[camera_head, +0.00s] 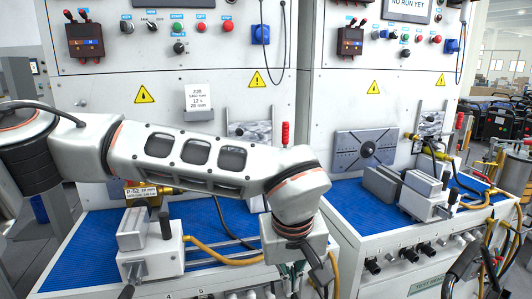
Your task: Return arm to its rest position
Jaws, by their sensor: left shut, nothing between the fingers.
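My left arm comes in from the left and stretches across the front of the left test bench (70,262). Its wrist bends down at the gap between the two benches. My left gripper (318,286) hangs below the wrist near the bottom edge of the picture, partly hidden by the wrist housing and a cable. It is shut with nothing in it.
A clamp fixture (150,248) stands on the left blue mat, below my forearm. Another fixture (418,190) and a slotted plate (365,152) are on the right bench. Yellow hoses (215,257) run beside them. Panels with switches (178,27) rise behind.

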